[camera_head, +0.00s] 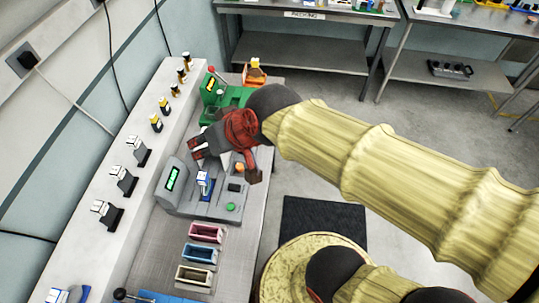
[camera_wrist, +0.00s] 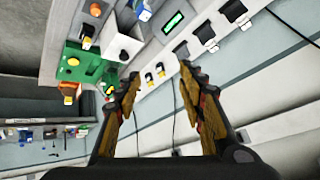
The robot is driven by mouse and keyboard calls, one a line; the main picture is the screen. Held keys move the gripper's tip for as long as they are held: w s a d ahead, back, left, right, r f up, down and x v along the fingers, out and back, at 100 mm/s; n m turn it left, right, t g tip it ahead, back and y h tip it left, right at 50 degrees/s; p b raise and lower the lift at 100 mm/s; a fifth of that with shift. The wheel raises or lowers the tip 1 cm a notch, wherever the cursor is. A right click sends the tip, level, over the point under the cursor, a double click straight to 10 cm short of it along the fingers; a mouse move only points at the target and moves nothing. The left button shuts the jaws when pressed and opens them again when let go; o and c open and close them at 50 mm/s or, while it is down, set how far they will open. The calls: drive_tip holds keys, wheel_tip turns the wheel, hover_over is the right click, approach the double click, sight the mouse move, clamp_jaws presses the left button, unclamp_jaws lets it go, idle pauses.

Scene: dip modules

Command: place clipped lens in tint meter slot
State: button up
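The tint meter appears to be the grey device (camera_head: 174,184) with a lit green display, on the bench in the head view. Its display side also shows at the top of the wrist view (camera_wrist: 172,24). A blue-and-white clipped piece (camera_head: 204,183), probably the clipped lens, stands upright at the meter's middle; the top edge cuts it in the wrist view (camera_wrist: 143,10). Whether it is fully seated in a slot I cannot tell. My gripper (camera_head: 210,150) is above the far end of the meter, apart from the piece. In the wrist view its fingers (camera_wrist: 158,82) are spread and empty.
A green device (camera_head: 219,98) stands beyond the meter. Several grey-and-white clips (camera_head: 124,180) and yellow-black pieces (camera_head: 164,106) line the wall ledge. Pink (camera_head: 206,232), blue (camera_head: 200,253) and cream (camera_head: 194,278) trays lie nearer. Free floor is right of the bench.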

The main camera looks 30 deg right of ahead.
drive_tip(key=s+d+f+g+h, duration=0.1)
drive_tip(key=s+d+h, duration=0.2)
drive_tip(key=s+d, duration=0.6)
drive_tip(key=shift+d+g, duration=0.4)
drive_tip(key=shift+d, duration=0.2)
drive_tip(key=shift+s+f, duration=0.1)
drive_tip(key=shift+f, duration=0.05)
wheel_tip(320, 180, down, 7)
drive_tip(key=b, duration=0.7)
drive_tip(key=shift+r, duration=0.2)
drive_tip(key=shift+c, duration=0.5)
